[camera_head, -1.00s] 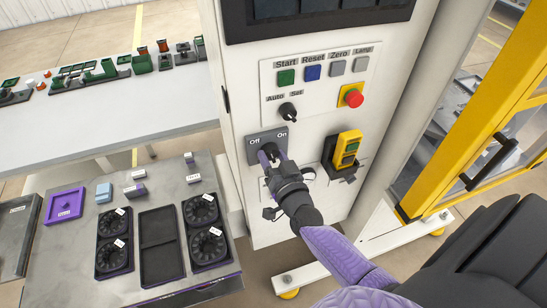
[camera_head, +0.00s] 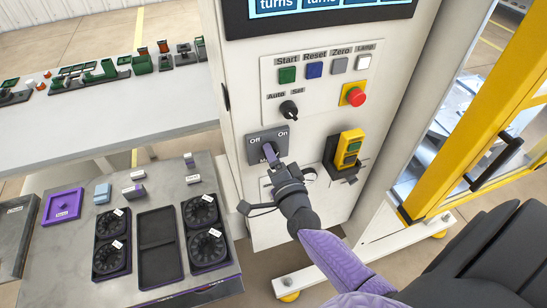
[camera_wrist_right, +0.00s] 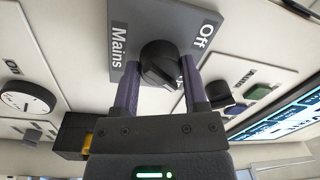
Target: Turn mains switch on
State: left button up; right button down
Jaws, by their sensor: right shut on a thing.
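The mains switch is a black rotary knob on a grey plate (camera_head: 254,152) marked Off and On, low on the white cabinet front. My right gripper (camera_head: 269,153) is at the plate, its purple fingers shut on the knob. In the right wrist view the black knob (camera_wrist_right: 160,64) sits between the two fingers (camera_wrist_right: 162,88), in front of the grey plate (camera_wrist_right: 150,20) with its Mains and Off labels. The fingers partly hide the knob in the head view. My left gripper is not in view.
Above are a button panel (camera_head: 327,69), a red emergency button (camera_head: 356,97) and a lit display (camera_head: 320,8). A yellow-black switch box (camera_head: 347,150) is right of the plate. A metal table (camera_head: 75,235) with black trays stands left, a yellow-framed enclosure (camera_head: 466,120) right.

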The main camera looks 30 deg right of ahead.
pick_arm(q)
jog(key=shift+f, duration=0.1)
pick_arm(e)
jog(key=shift+m, duration=0.5)
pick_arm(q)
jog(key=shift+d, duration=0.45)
pick_arm(e)
jog(key=shift+c, duration=0.5)
grip_release()
jog(key=v, duration=1)
